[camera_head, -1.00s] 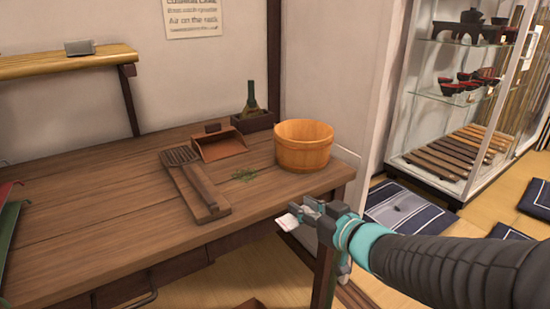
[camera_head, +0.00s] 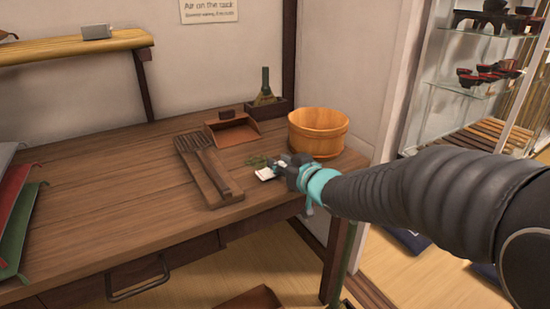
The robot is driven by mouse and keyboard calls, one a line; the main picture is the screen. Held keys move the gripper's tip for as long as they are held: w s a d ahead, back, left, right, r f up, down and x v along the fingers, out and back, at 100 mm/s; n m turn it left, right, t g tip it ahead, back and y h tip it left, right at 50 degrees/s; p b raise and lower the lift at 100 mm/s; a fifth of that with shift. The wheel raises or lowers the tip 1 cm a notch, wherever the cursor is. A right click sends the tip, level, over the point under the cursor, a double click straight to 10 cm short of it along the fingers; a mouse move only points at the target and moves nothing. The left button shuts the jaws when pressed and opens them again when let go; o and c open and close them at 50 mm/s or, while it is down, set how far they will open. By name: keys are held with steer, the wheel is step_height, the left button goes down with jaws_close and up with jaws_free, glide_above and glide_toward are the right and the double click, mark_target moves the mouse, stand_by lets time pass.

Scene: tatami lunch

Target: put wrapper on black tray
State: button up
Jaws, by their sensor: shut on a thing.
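A small white wrapper (camera_head: 265,174) sticks out of the tips of my gripper (camera_head: 281,169). My gripper is shut on it and is over the right front part of the wooden table (camera_head: 120,200), in front of the round wooden tub. I cannot tell whether the wrapper touches the tabletop. The gripper hides part of the wrapper. I cannot make out a black tray in this view. Red and green flat pieces (camera_head: 20,225) lie at the left edge, partly cut off.
A wooden tub (camera_head: 318,135), a brown dustpan (camera_head: 231,131) and a dark box with a brush (camera_head: 288,109) stand at the back right. A slotted board (camera_head: 212,180) lies mid-table. Green bits (camera_head: 257,160) lie beside my gripper.

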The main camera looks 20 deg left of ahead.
mark_target(280, 162)
steer(key=x, duration=0.3)
steer(key=shift+w+a+r, duration=0.1)
steer(key=shift+a+r, duration=0.05)
steer(key=shift+r, duration=0.05)
steer(key=shift+f, duration=0.1)
steer(key=shift+f, duration=0.1)
steer(key=o, duration=0.7)
steer(key=shift+r, duration=0.25)
steer(key=v, duration=1.2)
steer(key=shift+p, duration=0.35)
